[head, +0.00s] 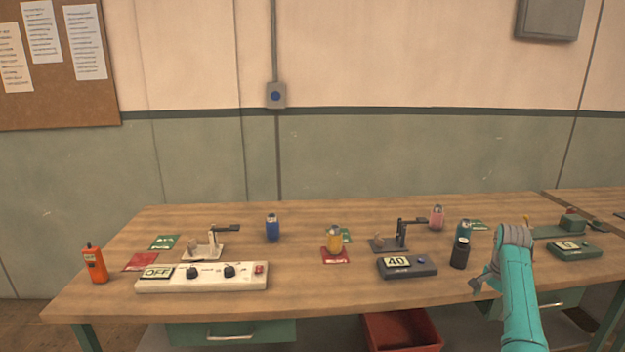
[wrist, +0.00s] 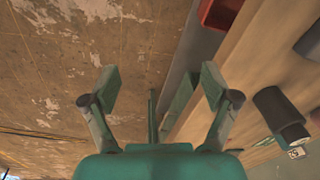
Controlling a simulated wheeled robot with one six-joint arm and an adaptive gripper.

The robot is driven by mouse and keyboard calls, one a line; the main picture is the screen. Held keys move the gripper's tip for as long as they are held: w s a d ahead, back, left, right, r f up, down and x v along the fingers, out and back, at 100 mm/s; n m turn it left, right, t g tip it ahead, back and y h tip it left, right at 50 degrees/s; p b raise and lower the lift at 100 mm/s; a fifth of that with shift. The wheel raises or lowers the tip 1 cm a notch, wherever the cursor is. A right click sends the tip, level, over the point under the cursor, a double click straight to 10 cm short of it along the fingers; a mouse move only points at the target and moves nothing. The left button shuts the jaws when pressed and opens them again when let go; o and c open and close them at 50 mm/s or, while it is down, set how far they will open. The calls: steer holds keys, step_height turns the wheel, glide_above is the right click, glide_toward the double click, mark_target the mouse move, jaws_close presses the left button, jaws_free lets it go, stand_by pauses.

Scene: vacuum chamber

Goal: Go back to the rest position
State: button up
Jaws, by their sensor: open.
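My gripper (wrist: 160,98) is open and empty in the wrist view, its two fingers apart. It points down past the table's front edge toward the worn floor. In the head view my teal arm stands at the right front of the wooden table (head: 300,284), and my gripper (head: 474,287) shows partly at its left side. A black cylinder (head: 460,253) stands just left of the arm, apart from it. A dark cylinder (wrist: 277,108) also shows at the right of the wrist view.
On the table are a white control box (head: 200,284) reading OFF, a dark box (head: 407,267) reading 40, an orange device (head: 95,264), and blue (head: 272,228), yellow (head: 334,240) and pink (head: 437,217) bottles. A red bin (head: 402,330) sits below the table.

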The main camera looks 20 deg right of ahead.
steer(key=s+a+f+n+t+h, duration=0.1)
steer(key=a+f+n+t, duration=0.1)
steer(key=a+f, duration=0.85)
steer(key=s+a+f+n+t, duration=0.1)
steer(key=s+a+f+n, duration=0.1)
steer(key=a+f, duration=0.8)
steer(key=s+a+f+n+t, duration=0.3)
steer(key=s+a+f+n, duration=0.1)
steer(key=s+a+f, duration=0.75)
steer(key=s+a+r+n+t, duration=0.25)
steer(key=s+a+r, duration=0.35)
steer(key=s, duration=0.4)
steer(key=s+a+r+n+t, duration=0.2)
steer(key=s+a+r+n, duration=0.15)
steer(key=s+a, duration=0.55)
steer(key=s+a+r+n+t+y, duration=0.1)
steer(key=s+r, duration=0.6)
steer(key=r, duration=0.3)
steer(key=s+a+r+n+t, duration=0.2)
steer(key=s+r, duration=0.5)
steer(key=r, duration=0.3)
steer(key=shift+a+r+y, duration=0.15)
steer(key=shift+r+y, duration=0.2)
steer(key=shift+y, duration=0.05)
